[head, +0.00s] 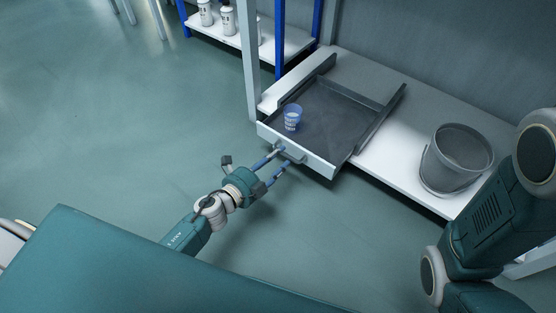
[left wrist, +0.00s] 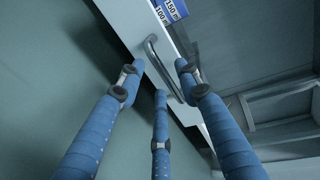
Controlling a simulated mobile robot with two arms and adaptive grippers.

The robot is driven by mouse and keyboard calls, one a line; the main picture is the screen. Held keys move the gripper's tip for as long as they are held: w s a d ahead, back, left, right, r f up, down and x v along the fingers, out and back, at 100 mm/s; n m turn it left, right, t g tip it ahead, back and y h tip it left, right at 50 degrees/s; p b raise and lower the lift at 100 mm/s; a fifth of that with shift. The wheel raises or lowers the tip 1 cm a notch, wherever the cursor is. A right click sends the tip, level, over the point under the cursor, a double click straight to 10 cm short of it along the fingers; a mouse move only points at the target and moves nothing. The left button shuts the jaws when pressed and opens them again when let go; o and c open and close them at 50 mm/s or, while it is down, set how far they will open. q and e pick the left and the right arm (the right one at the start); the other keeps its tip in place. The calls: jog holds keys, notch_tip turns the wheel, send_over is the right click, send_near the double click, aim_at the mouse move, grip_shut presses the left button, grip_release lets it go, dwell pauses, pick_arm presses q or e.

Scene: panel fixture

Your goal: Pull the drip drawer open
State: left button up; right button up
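The drip drawer (head: 322,112) is a dark tray with a white front, set in the panel fixture. Its front looks slightly forward of the bench edge. A grey bar handle (head: 290,152) is on the drawer front, and the handle shows large in the left wrist view (left wrist: 160,68). My left gripper (head: 279,158) is at the handle with its blue fingers spread. In the left wrist view the fingers (left wrist: 158,78) stand apart on either side of the handle; I cannot tell whether any touches it. My right gripper is out of view; only part of my right arm shows.
A clear blue measuring cup (head: 292,118) stands in the drawer's near left corner. A grey bucket (head: 457,157) stands on the white bench (head: 392,177) to the right. A shelf (head: 264,48) with white bottles is behind. The floor before the drawer is otherwise clear.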

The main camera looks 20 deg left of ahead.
pick_arm(q)
jog(key=shift+w, duration=0.3)
jog(key=shift+d, duration=0.1)
grip_shut()
jog(key=f+v, duration=0.2)
jog(key=v, duration=0.7)
jog(key=shift+s, duration=0.5)
grip_release()
